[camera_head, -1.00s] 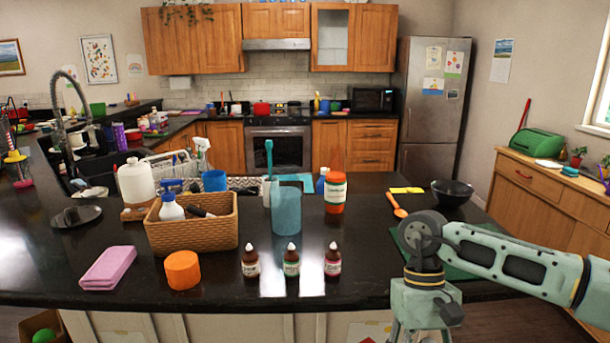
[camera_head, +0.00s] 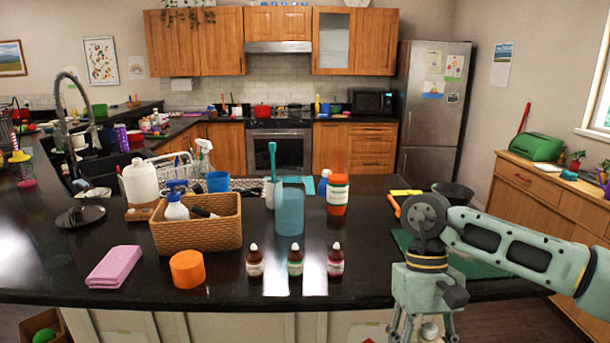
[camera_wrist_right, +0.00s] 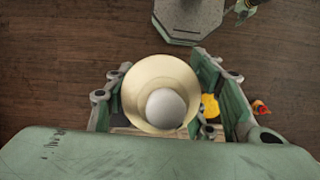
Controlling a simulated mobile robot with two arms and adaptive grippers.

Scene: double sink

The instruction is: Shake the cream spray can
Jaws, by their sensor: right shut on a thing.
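The cream spray can (camera_wrist_right: 163,98) shows from its end in the right wrist view, as a cream-coloured round rim with a pale rounded top. My right gripper (camera_wrist_right: 158,108) is shut on it, with one finger on each side. In the head view the right arm comes in from the right, and the can's whitish top (camera_head: 429,328) shows between the gripper parts at the bottom edge. The can's body and label are hidden. The can is held in the air in front of the counter, above the floor. My left gripper is not in view.
The black counter (camera_head: 370,285) holds small dropper bottles (camera_head: 295,261), an orange lid (camera_head: 187,268), a pink cloth (camera_head: 114,267), a wicker basket (camera_head: 205,236), a teal cup (camera_head: 290,211) and a black bowl (camera_head: 455,193). Wooden floor lies below the can.

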